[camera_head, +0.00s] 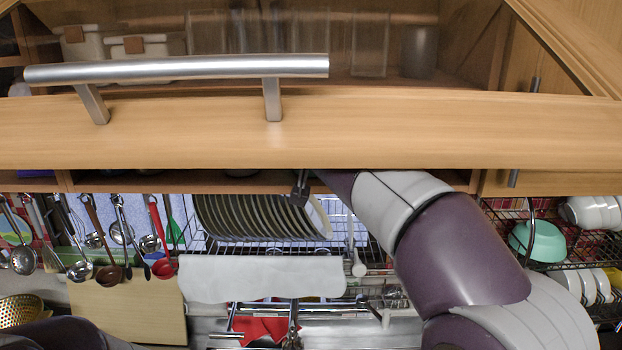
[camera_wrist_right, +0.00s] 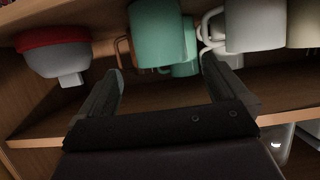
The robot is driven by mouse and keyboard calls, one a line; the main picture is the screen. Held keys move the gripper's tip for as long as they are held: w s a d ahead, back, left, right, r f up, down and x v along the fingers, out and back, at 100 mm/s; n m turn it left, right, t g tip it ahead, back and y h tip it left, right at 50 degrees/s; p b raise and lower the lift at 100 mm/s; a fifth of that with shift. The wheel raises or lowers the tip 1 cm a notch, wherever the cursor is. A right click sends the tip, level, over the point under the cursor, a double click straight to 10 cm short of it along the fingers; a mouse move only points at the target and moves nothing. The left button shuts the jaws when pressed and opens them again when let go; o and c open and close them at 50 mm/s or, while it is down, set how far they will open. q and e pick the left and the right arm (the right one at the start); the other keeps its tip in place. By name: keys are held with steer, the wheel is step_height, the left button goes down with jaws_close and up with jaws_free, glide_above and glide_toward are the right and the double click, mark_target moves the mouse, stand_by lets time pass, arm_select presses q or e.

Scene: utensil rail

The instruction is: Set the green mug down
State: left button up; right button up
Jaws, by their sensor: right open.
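In the right wrist view a green mug (camera_wrist_right: 158,32) is in front of my right gripper (camera_wrist_right: 162,70), between the lines of its two fingers. The fingers are spread wide, and the mug's near wall appears clear of both tips. A second green mug (camera_wrist_right: 186,68) shows partly behind it. I cannot tell which one the task means. In the head view my right arm reaches up from the lower right to below the cabinet front, where its end is mostly hidden. My left gripper is not in view.
A white mug (camera_wrist_right: 255,25) is close right of the green mugs, and a red and white bowl (camera_wrist_right: 55,52) is to their left. The cabinet door with its long handle (camera_head: 180,67) spans the head view. Plates (camera_head: 260,217) and hanging ladles (camera_head: 108,275) are below.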

steer(key=s+b, duration=0.3)
steer(key=s, duration=0.2)
steer(key=s+d+f+n+g, duration=0.1)
steer(key=s+d+f+g, duration=0.15)
steer(key=f, duration=0.65)
steer(key=s+d+f+g, duration=0.15)
steer(key=d+f, duration=0.25)
steer(key=f, duration=0.5)
steer(key=s+d+f+n+g, duration=0.1)
steer(key=d+f+g, duration=0.25)
steer(key=f, duration=0.55)
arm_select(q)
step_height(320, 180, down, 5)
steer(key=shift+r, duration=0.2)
arm_select(e)
steer(key=s+d+f+m+g, duration=0.1)
steer(key=s+d+f, duration=0.3)
steer(key=s+f, duration=0.4)
steer(key=s+d+f+g, duration=0.3)
steer(key=s+d+f, duration=0.1)
steer(key=s+f, duration=0.5)
steer(key=shift+s+f+m+g, duration=0.25)
steer(key=shift+s+m+g, duration=0.15)
steer(key=shift+s, duration=0.75)
steer(key=shift+d, duration=0.2)
